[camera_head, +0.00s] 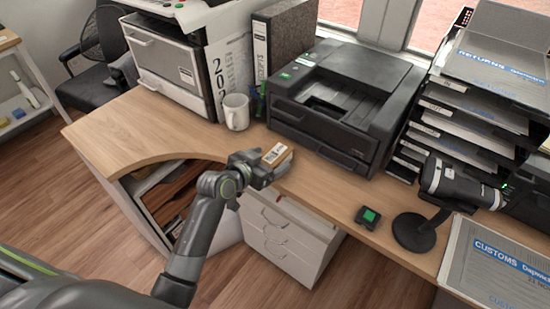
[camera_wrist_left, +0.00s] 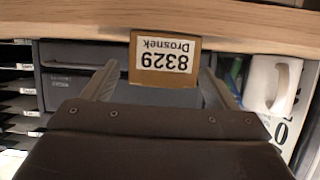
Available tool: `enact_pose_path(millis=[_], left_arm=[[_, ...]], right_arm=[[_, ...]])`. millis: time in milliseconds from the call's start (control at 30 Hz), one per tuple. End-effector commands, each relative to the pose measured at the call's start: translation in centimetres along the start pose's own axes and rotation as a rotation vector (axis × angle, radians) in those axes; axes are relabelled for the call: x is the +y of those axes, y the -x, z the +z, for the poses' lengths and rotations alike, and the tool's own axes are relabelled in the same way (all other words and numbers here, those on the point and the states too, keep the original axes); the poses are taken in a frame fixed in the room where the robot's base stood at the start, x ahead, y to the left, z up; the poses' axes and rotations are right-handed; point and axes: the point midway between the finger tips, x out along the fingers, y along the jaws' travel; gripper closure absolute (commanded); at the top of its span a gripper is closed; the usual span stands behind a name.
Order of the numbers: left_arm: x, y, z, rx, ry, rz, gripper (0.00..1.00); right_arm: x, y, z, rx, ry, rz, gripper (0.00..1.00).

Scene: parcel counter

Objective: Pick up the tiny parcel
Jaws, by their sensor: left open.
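The tiny parcel is a small brown box (camera_head: 275,154) with a white label, at the front edge of the wooden counter in the head view. In the left wrist view the parcel (camera_wrist_left: 165,62) appears upside down, its label reading "8329 Drosnek". My left gripper (camera_head: 268,168) is right at the parcel, partly hiding it. In the left wrist view its fingers (camera_wrist_left: 158,78) are spread, one on each side of the parcel, with gaps showing. Whether the parcel is fully between the fingertips or just beyond them I cannot tell. My right gripper is out of view.
On the wooden counter (camera_head: 120,128), a white mug (camera_head: 236,112) stands behind the parcel and a black printer (camera_head: 345,104) behind to the right. A small green-topped device (camera_head: 368,217) and a scanner on a stand (camera_head: 440,190) are farther right. White drawers (camera_head: 285,236) stand below.

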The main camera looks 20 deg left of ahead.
Motion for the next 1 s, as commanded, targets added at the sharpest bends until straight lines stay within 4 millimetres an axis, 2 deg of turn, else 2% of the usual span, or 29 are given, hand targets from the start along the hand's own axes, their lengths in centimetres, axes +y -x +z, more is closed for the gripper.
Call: enact_pose_path(millis=[100, 300, 600, 1000], left_arm=[[-0.1, -1.6, 0.4, -0.001, 0.001, 0.002, 0.2], [-0.1, -3.5, 0.4, 0.0, 0.001, 0.0, 0.2], [-0.1, -3.8, 0.4, 0.0, 0.0, -0.001, 0.2], [-0.1, -3.8, 0.4, 0.0, 0.0, -0.001, 0.71]], right_arm=[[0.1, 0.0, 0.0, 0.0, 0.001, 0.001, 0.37], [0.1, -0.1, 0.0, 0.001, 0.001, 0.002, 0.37], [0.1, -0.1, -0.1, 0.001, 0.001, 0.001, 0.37], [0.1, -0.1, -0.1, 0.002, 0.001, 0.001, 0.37]])
